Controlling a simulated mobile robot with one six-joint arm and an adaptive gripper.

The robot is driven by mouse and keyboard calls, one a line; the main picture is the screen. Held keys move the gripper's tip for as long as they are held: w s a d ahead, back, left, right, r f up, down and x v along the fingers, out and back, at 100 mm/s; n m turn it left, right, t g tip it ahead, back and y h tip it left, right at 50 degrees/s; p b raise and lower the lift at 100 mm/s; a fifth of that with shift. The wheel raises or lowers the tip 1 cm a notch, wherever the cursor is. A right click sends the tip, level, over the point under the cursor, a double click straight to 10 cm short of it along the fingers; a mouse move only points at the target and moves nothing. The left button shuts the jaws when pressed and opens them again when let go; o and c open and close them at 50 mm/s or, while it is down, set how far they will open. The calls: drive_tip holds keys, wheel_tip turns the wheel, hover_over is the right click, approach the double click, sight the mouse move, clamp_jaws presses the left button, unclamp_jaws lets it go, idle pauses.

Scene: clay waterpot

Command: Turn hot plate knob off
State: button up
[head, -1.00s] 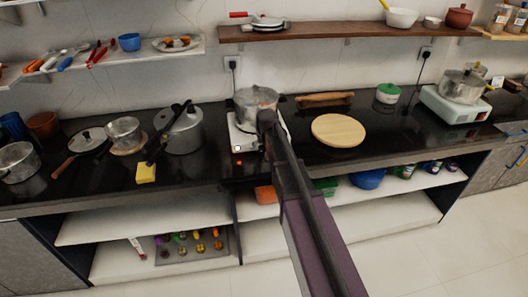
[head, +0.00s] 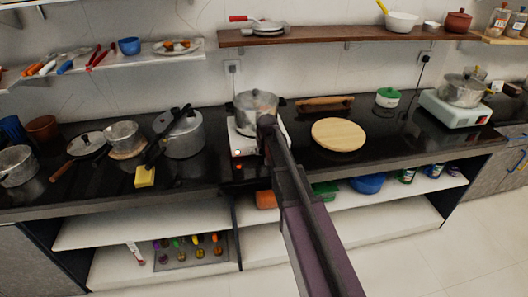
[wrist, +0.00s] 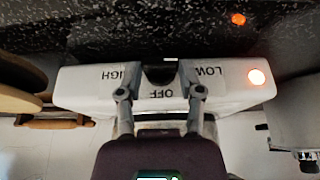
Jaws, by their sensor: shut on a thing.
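The white hot plate (head: 241,145) stands on the black counter under a steel pot (head: 256,103) with a lid. In the wrist view its front panel (wrist: 75,90) shows HIGH, OFF and LOW upside down, and an orange lamp (wrist: 257,77) glows at the right end. The dark knob (wrist: 160,73) sits between the HIGH and LOW labels. My gripper (wrist: 157,82) is shut on the knob, one finger on each side. The knob's pointer cannot be made out. In the head view my arm hides the knob and part of the front panel.
A round wooden board (head: 339,135) and a rolling pin (head: 325,101) lie right of the hot plate. A pressure cooker (head: 185,138) and a yellow sponge (head: 145,177) are on its left. An open shelf (head: 330,213) runs below the counter.

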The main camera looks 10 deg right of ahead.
drive_tip(key=shift+d, duration=0.1)
drive_tip(key=shift+y, duration=0.3)
drive_tip(key=y, duration=0.1)
drive_tip(key=y+b, duration=0.1)
drive_tip(key=shift+d+f+m+y, duration=0.2)
drive_tip(key=shift+d+m+y, duration=0.1)
drive_tip(key=shift+m+y, duration=0.1)
drive_tip(key=y+b, duration=0.3)
drive_tip(key=shift+d+f+m, duration=0.25)
drive_tip(key=shift+f+m, duration=0.05)
drive_tip(key=y+b, duration=0.2)
drive_tip(key=b, duration=0.1)
drive_tip(key=m+y+b, duration=0.1)
drive_tip(key=y+b, duration=0.1)
drive_tip(key=shift+s+d+f+t, duration=0.1)
drive_tip(key=shift+d+f+t, duration=0.15)
drive_tip(key=shift+f+t, duration=0.05)
drive_tip(key=y+b, duration=0.1)
drive_tip(key=b, duration=0.1)
drive_tip(key=shift+y+b, duration=0.3)
drive_tip(key=shift+y, duration=0.1)
drive_tip(key=shift+r+m, duration=0.1)
drive_tip(key=shift+m, duration=0.2)
